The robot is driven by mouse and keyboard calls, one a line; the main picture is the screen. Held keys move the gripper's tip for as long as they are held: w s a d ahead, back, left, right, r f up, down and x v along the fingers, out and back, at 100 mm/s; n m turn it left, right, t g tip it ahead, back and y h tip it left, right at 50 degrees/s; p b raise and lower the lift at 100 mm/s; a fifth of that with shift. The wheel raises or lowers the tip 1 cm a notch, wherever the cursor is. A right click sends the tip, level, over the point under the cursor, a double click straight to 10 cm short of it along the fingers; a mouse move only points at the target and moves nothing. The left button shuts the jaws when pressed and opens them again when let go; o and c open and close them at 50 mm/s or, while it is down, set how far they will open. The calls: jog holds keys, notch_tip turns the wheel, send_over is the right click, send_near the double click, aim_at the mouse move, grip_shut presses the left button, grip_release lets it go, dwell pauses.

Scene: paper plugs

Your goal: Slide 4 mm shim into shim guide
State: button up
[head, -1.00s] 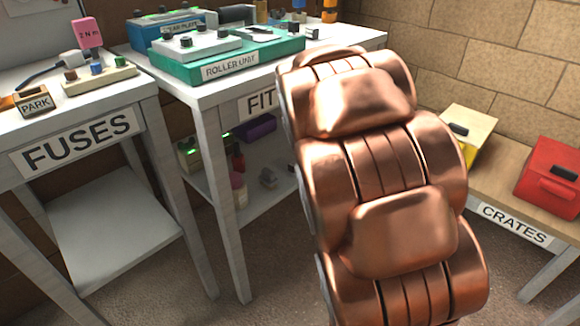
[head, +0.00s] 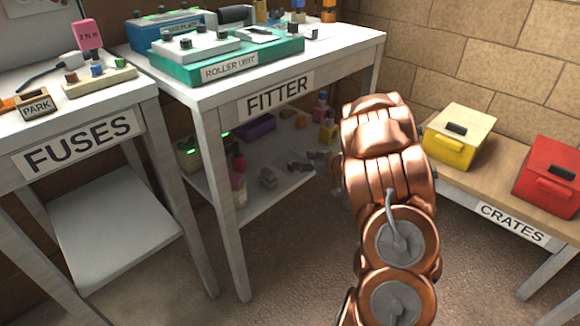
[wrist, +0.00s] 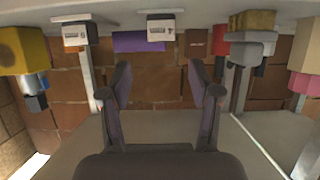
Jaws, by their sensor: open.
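My gripper (wrist: 158,78) shows in the wrist view with its two dark fingers apart and nothing between them. In the head view it is hidden by my copper arm, which reaches beside the fitter table's lower shelf (head: 262,200). I cannot pick out the 4 mm shim or the shim guide by any label. Small grey pieces (head: 300,162) lie on that shelf, too small to identify. The green roller unit (head: 172,72) stands on the fitter table top, with grey parts and dark knobs on it.
A purple block (head: 254,127) lies on the lower shelf; a purple block (wrist: 138,41) also shows in the upside-down wrist view. The fuses table (head: 82,143) stands left. A yellow crate (head: 457,138) and a red crate (head: 548,178) stand right. The floor between the tables is clear.

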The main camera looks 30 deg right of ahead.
aim_at(291, 162)
jog(key=shift+w+a+f, duration=0.3)
jog(key=shift+w+f, duration=0.05)
jog(key=shift+w, duration=0.1)
jog(key=shift+w+a+f+b, duration=0.1)
jog(key=shift+w+f+b, duration=0.2)
jog(key=shift+w+b, duration=0.3)
jog(key=w+f+b, duration=0.1)
jog(key=w+a+f+b, duration=0.1)
jog(key=w, duration=0.1)
jog(key=shift+w+f, duration=0.25)
jog(key=shift+f, duration=0.15)
jog(key=shift+w+b, duration=0.3)
jog(key=shift+w, duration=0.15)
grip_shut()
jog(key=shift+r, duration=0.1)
